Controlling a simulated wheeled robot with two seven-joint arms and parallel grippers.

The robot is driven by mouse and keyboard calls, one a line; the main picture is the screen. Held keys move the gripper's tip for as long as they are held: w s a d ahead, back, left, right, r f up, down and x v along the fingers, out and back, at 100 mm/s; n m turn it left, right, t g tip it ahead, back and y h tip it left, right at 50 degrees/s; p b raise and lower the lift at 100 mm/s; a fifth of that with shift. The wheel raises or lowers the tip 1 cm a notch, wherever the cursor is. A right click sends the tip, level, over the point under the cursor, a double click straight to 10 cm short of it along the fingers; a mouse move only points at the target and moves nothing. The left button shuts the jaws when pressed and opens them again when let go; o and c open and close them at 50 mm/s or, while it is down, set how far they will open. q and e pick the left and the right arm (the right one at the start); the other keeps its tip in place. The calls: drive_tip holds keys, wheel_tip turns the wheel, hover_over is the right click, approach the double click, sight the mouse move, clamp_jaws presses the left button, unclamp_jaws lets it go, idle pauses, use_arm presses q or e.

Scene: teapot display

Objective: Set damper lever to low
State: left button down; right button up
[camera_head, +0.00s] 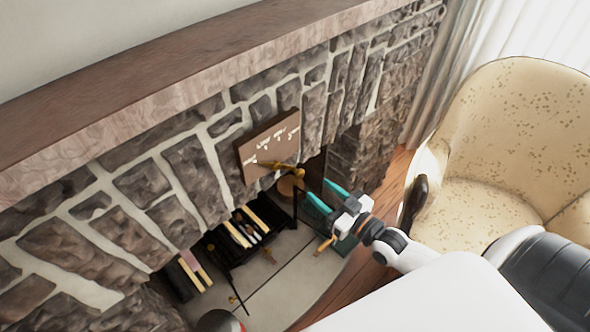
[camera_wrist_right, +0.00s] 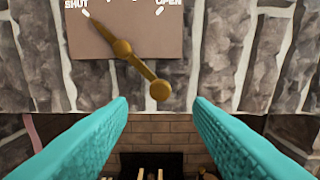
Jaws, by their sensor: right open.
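The damper lever (camera_head: 282,167) is a brass bar with a round knob, mounted on a brown plate (camera_head: 262,148) on the stone fireplace front. In the right wrist view the lever (camera_wrist_right: 137,64) slants from upper left to a knob at lower right. Its upper end points at the mark beside SHUT on the plate (camera_wrist_right: 105,42); OPEN is at the right, and other labels are cut off. My right gripper (camera_head: 323,194) is open and empty, with teal fingers. In the wrist view the knob shows between and just beyond the fingertips (camera_wrist_right: 160,101), apparently untouched. My left gripper is out of view.
The stone wall (camera_head: 185,165) and jutting mantel (camera_head: 150,75) lie behind and above the lever. The firebox (camera_wrist_right: 150,158) opens below, with a dark grate holding logs (camera_head: 240,232). A patterned armchair (camera_head: 500,150) stands at the right.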

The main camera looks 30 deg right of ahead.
sight(302, 176)
drive_tip(key=x, duration=1)
drive_tip(key=shift+w+f, duration=0.1)
drive_tip(key=shift+w, duration=0.05)
drive_tip(key=shift+c, duration=0.4)
